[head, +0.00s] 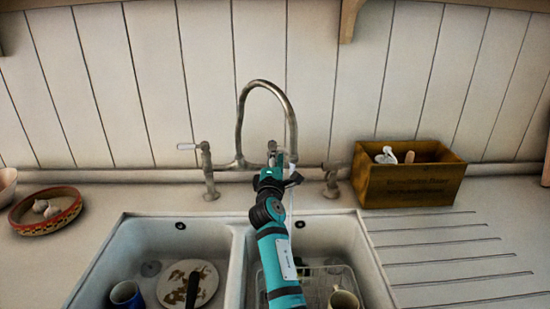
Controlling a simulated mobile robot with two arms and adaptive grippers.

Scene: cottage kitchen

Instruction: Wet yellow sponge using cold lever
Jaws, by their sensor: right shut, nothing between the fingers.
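The steel bridge tap (241,120) stands behind the double sink, its curved spout ending above the divider. Its left lever (187,146) has a white handle pointing left. The right valve post (331,184) stands right of my right gripper. A small white piece (294,179) shows beside the gripper; it may be the right lever's handle. My right gripper (274,160) is shut and empty at the tap, partly hiding its middle. A thin pale line below the spout may be water; I cannot tell. No yellow sponge is seen. My left gripper is out of view.
The left basin (133,250) holds a blue mug (127,295) and a dirty plate (205,277). The right basin (352,245) holds a wire rack (312,283) and a cream mug (343,299). A wooden box (412,184) stands right; a garlic bowl (46,220) left. The drainboard is clear.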

